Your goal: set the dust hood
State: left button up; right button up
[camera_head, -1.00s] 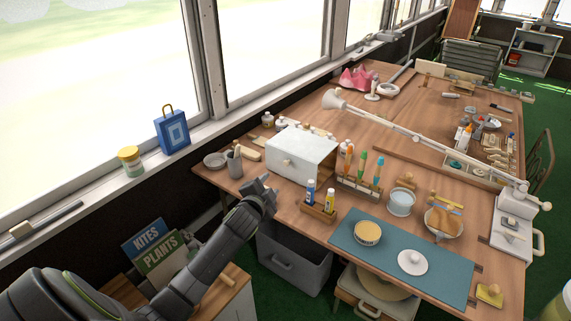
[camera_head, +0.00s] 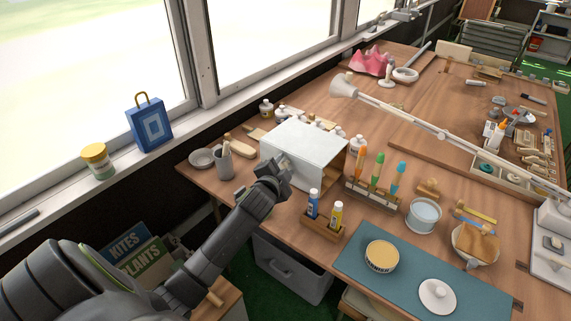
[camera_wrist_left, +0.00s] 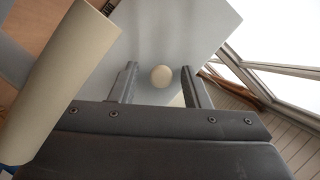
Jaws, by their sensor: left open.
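A pale grey-white box-shaped hood (camera_head: 322,148) stands on the wooden workbench near the window side. My left gripper (camera_head: 284,166) is at its near face and covers part of it in the head view. In the left wrist view, a round cream knob (camera_wrist_left: 161,76) on the hood's face (camera_wrist_left: 190,35) shows between the two fingers of my open left gripper (camera_wrist_left: 161,88). The fingers stand apart from each other, one on each side of the knob. I cannot tell whether either finger touches it. My right gripper is not in view.
A wooden holder (camera_head: 322,226) with two small bottles stands just right of the gripper, and a grey cup (camera_head: 224,162) stands left of the hood. A blue-green mat (camera_head: 365,283) carries a round tin (camera_head: 382,256) and a white knobbed lid (camera_head: 437,295). A lamp arm (camera_head: 445,135) crosses the bench.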

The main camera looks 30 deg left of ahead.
pick_arm(q)
jog(key=shift+s+r, duration=0.1)
grip_shut()
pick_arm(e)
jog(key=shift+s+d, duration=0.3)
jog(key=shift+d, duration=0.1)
pick_arm(q)
jog(key=shift+r, duration=0.1)
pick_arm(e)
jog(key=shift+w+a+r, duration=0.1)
